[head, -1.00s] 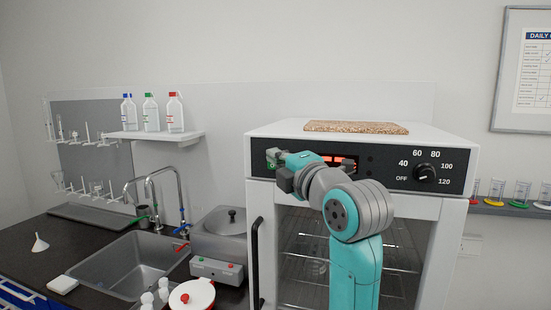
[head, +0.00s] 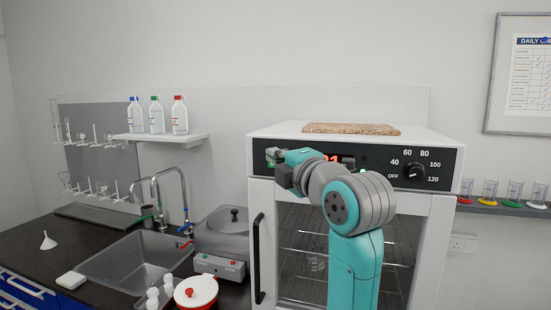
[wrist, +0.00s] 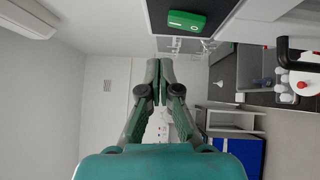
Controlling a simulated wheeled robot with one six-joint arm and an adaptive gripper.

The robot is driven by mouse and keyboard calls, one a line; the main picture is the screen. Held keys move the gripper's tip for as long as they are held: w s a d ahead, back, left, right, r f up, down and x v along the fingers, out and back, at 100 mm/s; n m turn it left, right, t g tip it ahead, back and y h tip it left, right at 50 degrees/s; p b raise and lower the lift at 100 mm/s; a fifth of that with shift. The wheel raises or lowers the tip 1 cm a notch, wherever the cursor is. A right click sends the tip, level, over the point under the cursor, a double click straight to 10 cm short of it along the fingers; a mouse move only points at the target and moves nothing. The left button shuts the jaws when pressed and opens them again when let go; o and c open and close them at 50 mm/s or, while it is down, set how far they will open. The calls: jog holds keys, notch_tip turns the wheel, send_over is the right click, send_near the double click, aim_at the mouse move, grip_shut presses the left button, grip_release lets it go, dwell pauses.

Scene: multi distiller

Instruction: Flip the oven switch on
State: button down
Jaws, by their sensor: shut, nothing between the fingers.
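The oven (head: 250,240) is a white cabinet with a glass door and a black control panel (head: 378,168). Its green switch (wrist: 186,21) sits at one end of the panel, near the top of the wrist view. White marks show on it, but I cannot tell which side is pressed. In the head view the switch is at the panel's left end, mostly hidden behind my gripper (head: 270,157). My gripper (wrist: 159,70) is shut and empty, its fingertips together. In the wrist view the fingertips lie below the switch, apart from it in the picture.
A black dial (head: 414,172) is at the panel's right, its pointer position unclear. A red display (head: 346,162) is partly covered by my arm. A cork board (head: 350,129) lies on the oven.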

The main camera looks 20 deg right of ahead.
jog(key=s+d, duration=0.1)
jog(key=s, duration=0.7)
jog(key=shift+s+r, duration=0.2)
jog(key=shift+r, duration=0.25)
jog(key=shift+d, duration=0.1)
notch_tip(320, 180, down, 29)
jog(key=s+m+g+h, duration=0.1)
jog(key=m+h, duration=0.1)
jog(key=m, duration=0.7)
jog(key=s+f+m, duration=0.3)
jog(key=s+f, duration=0.3)
jog(key=f, duration=0.4)
jog(key=s+a+f+m+g+h, duration=0.1)
jog(key=s+f+m, duration=0.2)
jog(key=s+f, duration=0.45)
jog(key=s+a+f+m+g, duration=0.15)
jog(key=s+f, duration=0.35)
jog(key=s, duration=0.6)
jog(key=s+m, duration=0.4)
jog(key=s, duration=1.4)
jog(key=shift+s+f, duration=0.15)
jog(key=shift+f, duration=0.25)
